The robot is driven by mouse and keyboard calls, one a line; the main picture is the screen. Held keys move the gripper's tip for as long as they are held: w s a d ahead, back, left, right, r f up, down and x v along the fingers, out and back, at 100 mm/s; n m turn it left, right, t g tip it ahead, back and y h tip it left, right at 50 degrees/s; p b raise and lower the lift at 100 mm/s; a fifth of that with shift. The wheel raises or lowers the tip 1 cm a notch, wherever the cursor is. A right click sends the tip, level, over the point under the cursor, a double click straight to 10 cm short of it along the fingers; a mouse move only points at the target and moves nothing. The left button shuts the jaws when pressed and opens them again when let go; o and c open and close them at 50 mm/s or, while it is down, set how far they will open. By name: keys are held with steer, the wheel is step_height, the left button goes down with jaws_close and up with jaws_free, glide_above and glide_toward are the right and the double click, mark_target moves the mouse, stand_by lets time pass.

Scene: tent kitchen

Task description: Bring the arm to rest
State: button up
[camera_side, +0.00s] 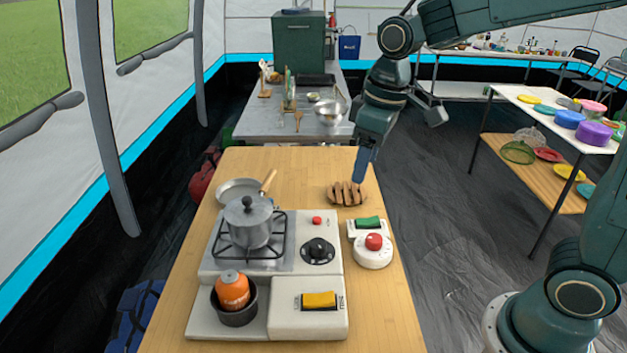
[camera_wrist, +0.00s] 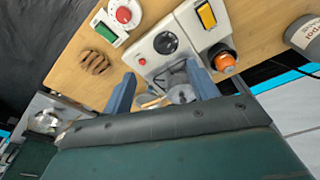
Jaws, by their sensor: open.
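My gripper (camera_side: 364,166) hangs fingers down in the side view, in the air by the right edge of the wooden table (camera_side: 295,165), near the slotted brown rack. In the wrist view the two blue fingers of my gripper (camera_wrist: 163,88) stand wide apart. Nothing is between the fingertips; the stove and pot show beyond them. The gripper holds nothing.
A brown rack (camera_side: 346,194), a green-switch box (camera_side: 367,228) and a red-knob dial (camera_side: 373,253) lie near my gripper. A lidded pot (camera_side: 249,224) stands on the stove, a pan (camera_side: 238,189) behind it. An orange canister (camera_side: 232,288) sits in a dark bowl.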

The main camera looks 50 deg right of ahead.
steer(key=s+d+r+m+t, duration=0.1)
steer(key=s+m+t, duration=0.1)
steer(key=s, duration=0.6)
steer(key=s+d+r+m+t, duration=0.1)
steer(key=s+d+m, duration=0.1)
steer(key=s, duration=0.7)
steer(key=shift+d+r+t, duration=0.2)
steer(key=shift+r+t, duration=0.1)
steer(key=shift+t, duration=0.1)
stand_by(0.3)
